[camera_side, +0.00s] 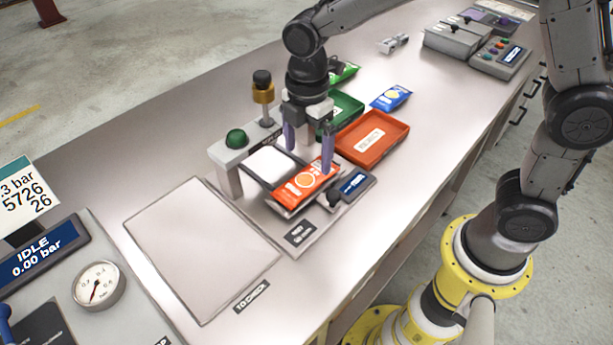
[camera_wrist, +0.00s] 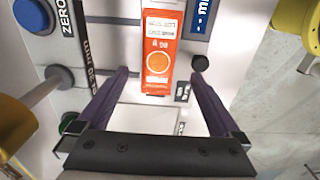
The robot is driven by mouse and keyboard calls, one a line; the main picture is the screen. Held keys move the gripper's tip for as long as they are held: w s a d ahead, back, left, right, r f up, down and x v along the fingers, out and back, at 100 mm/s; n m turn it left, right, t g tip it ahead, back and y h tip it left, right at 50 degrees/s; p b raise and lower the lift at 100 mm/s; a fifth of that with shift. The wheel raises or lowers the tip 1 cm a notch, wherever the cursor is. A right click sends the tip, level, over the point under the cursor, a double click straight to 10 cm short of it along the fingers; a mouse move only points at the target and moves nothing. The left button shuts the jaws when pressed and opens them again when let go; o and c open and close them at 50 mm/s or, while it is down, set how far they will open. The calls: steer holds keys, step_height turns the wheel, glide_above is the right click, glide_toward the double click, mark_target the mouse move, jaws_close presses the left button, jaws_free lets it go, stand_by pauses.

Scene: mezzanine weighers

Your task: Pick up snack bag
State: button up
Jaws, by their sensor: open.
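An orange snack bag (camera_side: 306,183) with a white label and an orange-slice picture lies on the small weighing platform in the side view. It also shows in the wrist view (camera_wrist: 159,60), upright in the picture and between the finger lines, beyond the fingertips. My gripper (camera_side: 309,158) is open and empty, pointing down over the scale with its purple fingers near the bag's far end. In the wrist view its two fingers (camera_wrist: 158,82) stand wide apart on either side of the bag. I cannot tell how high the fingertips are above the bag.
A red-orange tray (camera_side: 398,148) and a green tray (camera_side: 350,103) stand behind the scale. A blue bag (camera_side: 391,97) and a green bag (camera_side: 344,71) lie beyond. A post with a green button (camera_side: 236,138) stands left of the gripper. The "TO CHECK" plate (camera_side: 195,250) is bare.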

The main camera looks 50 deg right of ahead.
mark_target(305, 179)
steer(key=shift+w+a+f, duration=0.1)
steer(key=shift+a+f, duration=0.05)
steer(key=shift+f, duration=3.15)
steer(key=c, duration=1.4)
steer(key=shift+r, duration=0.1)
steer(key=shift+c, duration=0.2)
steer(key=shift+r, duration=0.1)
